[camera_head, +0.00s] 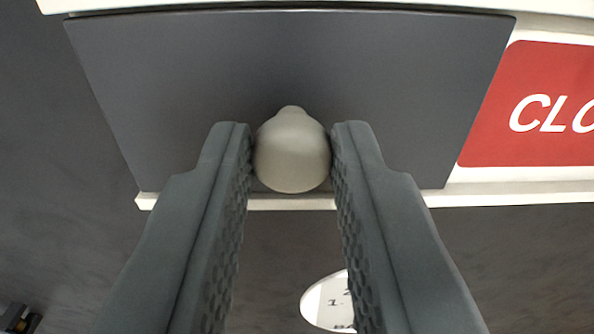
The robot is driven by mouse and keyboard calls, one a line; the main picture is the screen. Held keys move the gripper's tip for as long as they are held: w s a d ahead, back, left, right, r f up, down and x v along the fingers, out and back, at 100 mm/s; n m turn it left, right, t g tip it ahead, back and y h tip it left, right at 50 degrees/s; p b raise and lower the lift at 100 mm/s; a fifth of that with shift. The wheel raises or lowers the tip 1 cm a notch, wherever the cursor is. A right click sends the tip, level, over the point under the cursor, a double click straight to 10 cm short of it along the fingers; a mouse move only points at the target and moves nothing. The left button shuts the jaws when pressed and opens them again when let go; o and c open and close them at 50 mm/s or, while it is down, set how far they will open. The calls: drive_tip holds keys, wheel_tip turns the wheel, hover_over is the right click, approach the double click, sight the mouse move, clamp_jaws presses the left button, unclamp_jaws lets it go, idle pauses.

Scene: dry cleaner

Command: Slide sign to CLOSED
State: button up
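The sign is a white frame (520,193) with a dark grey sliding panel (170,80) in it. A pale rounded knob (291,152) sticks out from the middle of the panel. My gripper (292,150) has one finger on each side of the knob, and both fingertips appear to touch it. To the right of the panel, a red area (540,100) shows the white letters "CLO"; the rest is cut off by the picture's right edge. What lies behind the panel is hidden.
A dark wall surface (500,260) lies below and left of the sign. A white rounded label (325,300) with black writing shows below, partly hidden by my right finger. A small dark object (20,318) is at the bottom left corner.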

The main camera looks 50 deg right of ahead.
drive_tip(key=o, duration=0.4)
drive_tip(key=shift+w+a, duration=0.15)
drive_tip(key=shift+w, duration=0.1)
drive_tip(key=shift+o, duration=0.2)
drive_tip(key=shift+s, duration=0.1)
drive_tip(key=v, duration=1.7)
drive_tip(key=shift+s+a+f, duration=0.1)
drive_tip(key=shift+s+a, duration=0.05)
drive_tip(key=w+a+f+n+t+y, duration=0.2)
drive_tip(key=a+f+n+t+y, duration=0.15)
drive_tip(key=a+f, duration=0.65)
drive_tip(key=w+a+f+n+t+y, duration=0.2)
drive_tip(key=a+f+y, duration=0.2)
drive_tip(key=a+f, duration=0.6)
drive_tip(key=s+a+f+n+y, duration=0.2)
drive_tip(key=s+a+f+y, duration=0.1)
drive_tip(key=a+f, duration=0.6)
drive_tip(key=s+a+f+n+y, duration=0.3)
drive_tip(key=a+f, duration=0.7)
drive_tip(key=f, duration=0.1)
drive_tip(key=shift+s+t+y, duration=0.2)
drive_tip(key=shift+t+y, duration=0.15)
drive_tip(key=shift+t, duration=0.1)
